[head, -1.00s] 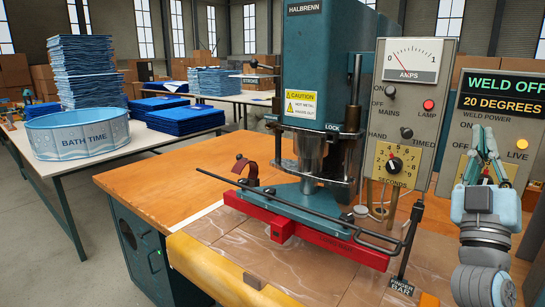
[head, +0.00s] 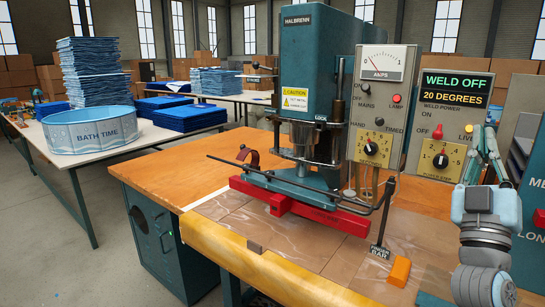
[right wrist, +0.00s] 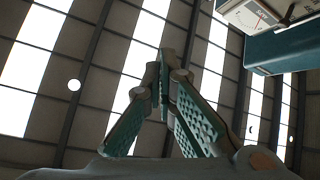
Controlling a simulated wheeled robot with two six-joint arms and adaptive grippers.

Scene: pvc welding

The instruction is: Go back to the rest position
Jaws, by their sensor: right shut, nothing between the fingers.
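My right gripper (head: 484,140) is raised at the right of the head view, in front of the right side of the control panel, with its fingers pointing up. It is shut and empty. In the right wrist view its two fingers (right wrist: 163,62) meet at the tips against the roof and windows. The teal welding press (head: 310,60) stands on the wooden bench, left of the gripper and apart from it. Its red bar (head: 300,205) lies along the bench below the press head. My left gripper is not in view.
The weld display (head: 457,88) reads "WELD OFF, 20 DEGREES". The finger bar (head: 300,183) runs across the press front. An orange block (head: 399,271) lies at the bench's right. A blue pool (head: 88,131) and stacked blue sheets (head: 92,70) stand on the left table. Open floor lies between the tables.

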